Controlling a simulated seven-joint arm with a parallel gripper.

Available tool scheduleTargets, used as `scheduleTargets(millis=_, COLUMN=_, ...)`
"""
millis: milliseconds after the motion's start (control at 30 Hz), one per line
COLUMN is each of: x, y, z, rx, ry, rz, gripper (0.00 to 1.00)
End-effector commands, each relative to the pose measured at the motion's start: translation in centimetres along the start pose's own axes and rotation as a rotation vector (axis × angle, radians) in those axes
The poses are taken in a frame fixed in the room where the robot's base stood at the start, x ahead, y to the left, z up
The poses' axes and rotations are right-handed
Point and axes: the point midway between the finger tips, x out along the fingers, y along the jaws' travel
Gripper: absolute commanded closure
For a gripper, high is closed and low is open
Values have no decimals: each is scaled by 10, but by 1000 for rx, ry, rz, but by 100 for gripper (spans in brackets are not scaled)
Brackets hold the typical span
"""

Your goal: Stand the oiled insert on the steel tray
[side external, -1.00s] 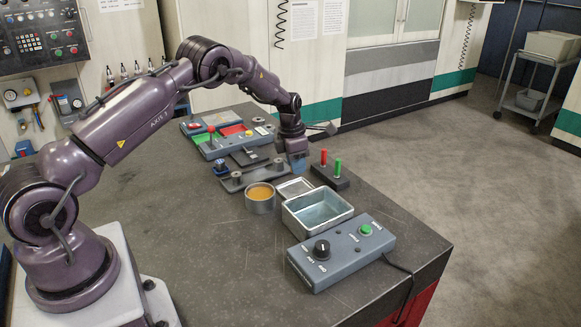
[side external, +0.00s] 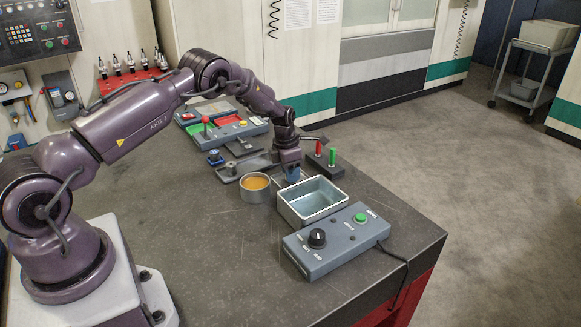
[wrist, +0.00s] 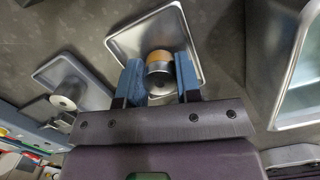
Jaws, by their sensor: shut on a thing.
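My gripper (wrist: 160,83) has blue fingers and is shut on the oiled insert (wrist: 159,74), a short metal cylinder with an amber band at its far end. In the wrist view the insert is over the square steel tray (wrist: 124,43), which has a raised rim. I cannot tell whether it touches the tray. In the side view my gripper (side external: 293,174) is low over the tray (side external: 279,184), covering most of it. The insert is hidden there by the fingers.
A round cup of amber oil (side external: 255,187) stands left of the tray. A metal box with clear liquid (side external: 312,199) and a grey control box (side external: 336,240) are in front. A block with red and green pegs (side external: 324,162) is close behind right. Mould plates (side external: 240,165) lie behind left.

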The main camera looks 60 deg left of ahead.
Motion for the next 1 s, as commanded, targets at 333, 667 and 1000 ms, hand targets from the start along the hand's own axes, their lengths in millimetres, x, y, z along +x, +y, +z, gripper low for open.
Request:
scheduleTargets(millis=333, x=0, y=0, z=0, rx=0, ry=-1, rz=1, gripper=53)
scheduleTargets(millis=667, x=-3, y=2, z=0, rx=1, ry=-1, rz=6, gripper=39)
scheduleTargets(millis=1000, x=-67, y=1, z=1, rx=-1, ry=-3, rz=2, gripper=39)
